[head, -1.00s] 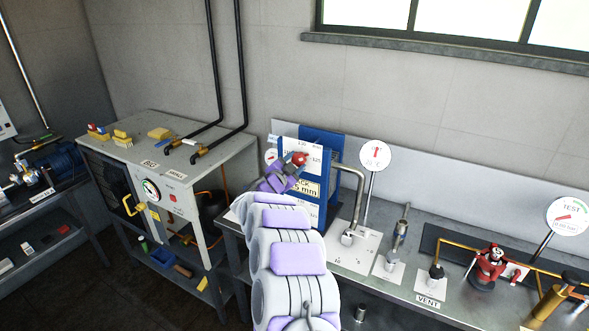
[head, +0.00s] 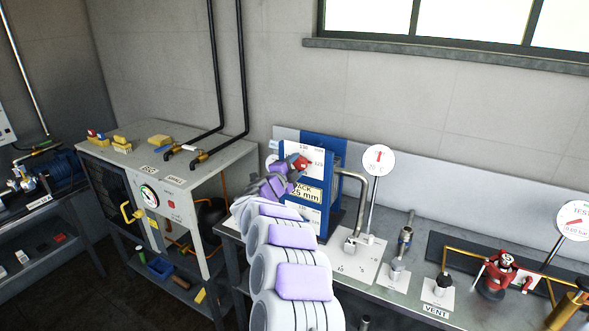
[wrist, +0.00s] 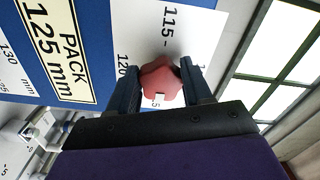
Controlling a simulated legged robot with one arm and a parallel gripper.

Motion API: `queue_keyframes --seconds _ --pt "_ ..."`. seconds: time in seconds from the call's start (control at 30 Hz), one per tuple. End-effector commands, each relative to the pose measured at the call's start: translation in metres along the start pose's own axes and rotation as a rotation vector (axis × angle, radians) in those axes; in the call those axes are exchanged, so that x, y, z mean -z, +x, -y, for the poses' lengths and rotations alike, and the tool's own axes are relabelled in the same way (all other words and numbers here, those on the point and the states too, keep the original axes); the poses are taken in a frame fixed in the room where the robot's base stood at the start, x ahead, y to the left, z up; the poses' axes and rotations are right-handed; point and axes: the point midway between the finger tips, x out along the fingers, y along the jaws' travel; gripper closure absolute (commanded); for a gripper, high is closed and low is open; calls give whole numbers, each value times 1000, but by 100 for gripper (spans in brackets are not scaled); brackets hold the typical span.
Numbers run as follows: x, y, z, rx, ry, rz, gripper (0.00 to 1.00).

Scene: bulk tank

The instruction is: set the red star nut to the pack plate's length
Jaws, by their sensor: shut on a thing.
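The red star nut (wrist: 160,82) sits against the white scale strip (wrist: 135,22) on the blue stand. It also shows in the head view (head: 302,163). My gripper (wrist: 162,80) is shut on it, with one dark finger at each side. In the wrist view the strip shows 115 and 120 near the nut, partly covered. A small white patch shows on the nut's near side; I cannot tell its exact reading. The cream pack plate (wrist: 60,45) reads PACK 125 mm and also shows in the head view (head: 307,192).
A bent grey pipe (head: 362,190) and a dial on a post (head: 378,160) stand right of the blue stand (head: 329,150). A red valve (head: 497,270) and a VENT sign (head: 436,311) are further right. A grey cabinet (head: 165,165) stands left.

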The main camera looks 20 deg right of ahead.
Motion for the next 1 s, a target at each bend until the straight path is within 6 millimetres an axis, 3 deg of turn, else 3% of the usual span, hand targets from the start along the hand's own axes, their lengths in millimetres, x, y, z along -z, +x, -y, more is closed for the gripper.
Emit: queue_keyframes --seconds 0.33,0.37,0.6,1.0 --pt "2 1 -3 -6 2 -4 81" --pt "2 1 -3 -6 2 -4 49" --pt "-1 2 -3 -5 -1 -2 26" --pt "-2 -5 -3 -6 -1 -1 25"
